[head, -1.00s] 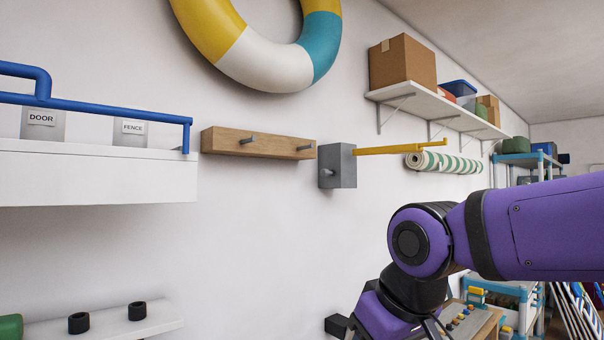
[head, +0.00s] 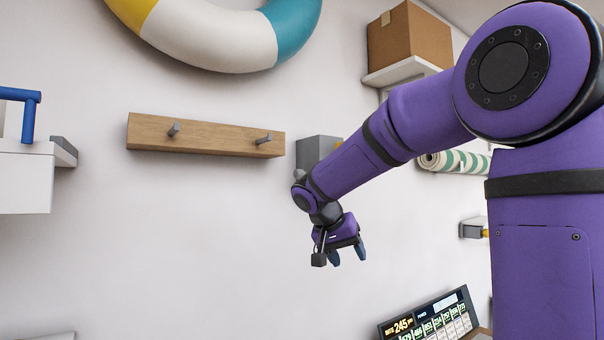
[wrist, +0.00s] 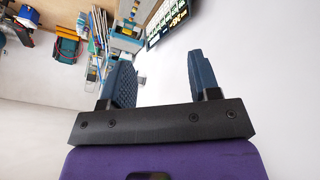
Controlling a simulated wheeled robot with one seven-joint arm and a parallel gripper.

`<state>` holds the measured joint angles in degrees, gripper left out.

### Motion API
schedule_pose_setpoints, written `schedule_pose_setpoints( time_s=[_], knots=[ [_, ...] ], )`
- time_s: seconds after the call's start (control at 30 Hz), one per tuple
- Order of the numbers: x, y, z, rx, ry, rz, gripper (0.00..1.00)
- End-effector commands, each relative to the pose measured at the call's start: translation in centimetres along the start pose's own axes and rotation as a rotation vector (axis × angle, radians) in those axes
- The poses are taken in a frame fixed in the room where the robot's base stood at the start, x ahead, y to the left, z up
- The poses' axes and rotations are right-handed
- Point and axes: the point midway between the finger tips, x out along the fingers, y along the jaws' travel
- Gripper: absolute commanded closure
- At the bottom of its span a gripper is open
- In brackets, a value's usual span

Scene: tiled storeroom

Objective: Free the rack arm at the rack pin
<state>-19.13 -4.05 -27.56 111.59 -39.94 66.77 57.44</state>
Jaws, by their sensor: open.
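A grey wall block (head: 316,150) is right of the wooden peg rail in the head view, partly behind my arm. My gripper (head: 348,256) is below the block, pointing down, open and empty. In the wrist view my gripper (wrist: 160,68) shows two dark blue fingers apart with nothing between them.
The wooden rail (head: 205,136) has two grey pegs. A white shelf with a blue rail (head: 29,118) is at the left. A rolled striped mat (head: 455,162) and a cardboard box (head: 410,45) are at the right. A display panel (head: 430,318) is low right. The wall below the rail is clear.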

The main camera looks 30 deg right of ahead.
Motion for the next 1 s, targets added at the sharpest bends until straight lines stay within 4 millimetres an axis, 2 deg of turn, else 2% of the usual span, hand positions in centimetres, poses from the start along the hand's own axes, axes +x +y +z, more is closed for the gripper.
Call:
schedule_pose_setpoints(
  time_s=[0.1,0.27,0.37,0.5,0.6,0.8,0.9,1.0],
  knots=[
    [0.3,-1.9,-4.0,0.117,0.104,0.137,0.44],
    [-0.6,-4.2,-9.1,0.287,0.306,0.296,0.44],
    [-2.2,-6.0,-11.8,0.391,0.465,0.373,0.44],
    [-5.7,-9.1,-14.8,0.528,0.727,0.44,0.44],
    [-8.9,-11.7,-16.1,0.612,0.92,0.451,0.44],
    [-14.2,-15.8,-16.6,0.722,1.212,0.418,0.44],
    [-15.7,-16.9,-16.5,0.747,1.287,0.4,0.44],
    [-16.3,-17.2,-16.6,0.759,1.319,0.391,0.44]
  ],
)
